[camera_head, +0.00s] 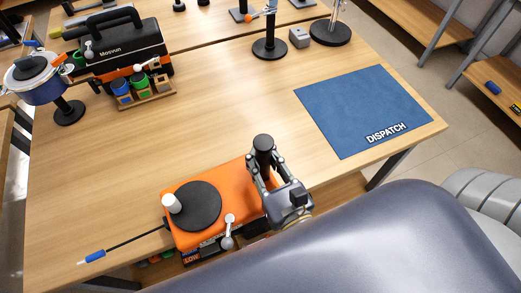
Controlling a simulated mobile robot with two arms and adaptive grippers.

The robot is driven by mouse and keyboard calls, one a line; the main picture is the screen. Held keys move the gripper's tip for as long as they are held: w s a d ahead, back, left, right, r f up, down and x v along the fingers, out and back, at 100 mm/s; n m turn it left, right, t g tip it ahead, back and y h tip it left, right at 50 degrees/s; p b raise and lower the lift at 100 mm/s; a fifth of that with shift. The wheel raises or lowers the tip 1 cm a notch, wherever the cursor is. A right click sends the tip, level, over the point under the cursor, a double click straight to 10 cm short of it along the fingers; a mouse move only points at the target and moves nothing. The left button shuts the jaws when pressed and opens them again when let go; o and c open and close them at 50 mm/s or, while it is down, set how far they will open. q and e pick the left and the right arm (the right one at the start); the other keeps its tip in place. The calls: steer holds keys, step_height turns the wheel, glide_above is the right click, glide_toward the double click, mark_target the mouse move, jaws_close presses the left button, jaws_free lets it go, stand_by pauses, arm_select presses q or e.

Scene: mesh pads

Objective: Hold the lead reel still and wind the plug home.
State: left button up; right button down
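The lead reel is an orange box (236,185) at the table's front edge, with a black disc (198,207) on top. A white crank knob (172,203) stands at the disc's left rim. A black cable (135,240) runs left from the box to a blue plug (94,256) on the table. The lower part of the post is hidden by the gripper. My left gripper is not in view.
A small lever (229,232) and a red-lettered label are on the box's front. A blue DISPATCH mat (362,108) lies at right. A black toolbag (115,45), cup rack (148,96) and blue pot on a stand (38,78) are at left. The middle table is clear.

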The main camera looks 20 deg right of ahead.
steer(key=shift+w+d+f+p, duration=0.1)
steer(key=shift+w+d+p, duration=0.15)
steer(key=shift+w, duration=0.5)
steer(key=shift+w+d+f+p, duration=0.1)
steer(key=shift+w+d+p, duration=0.2)
steer(key=shift+w, duration=0.45)
steer(key=shift+w+d+f+p, duration=0.1)
steer(key=shift+w+d+p, duration=0.15)
steer(key=shift+w, duration=0.5)
steer(key=w+d+f+p, duration=0.1)
steer(key=w+d+f, duration=0.2)
steer(key=w, duration=0.7)
steer(key=shift+d+r, duration=0.1)
steer(key=shift+f+b, duration=0.4)
steer(key=shift+f, duration=0.1)
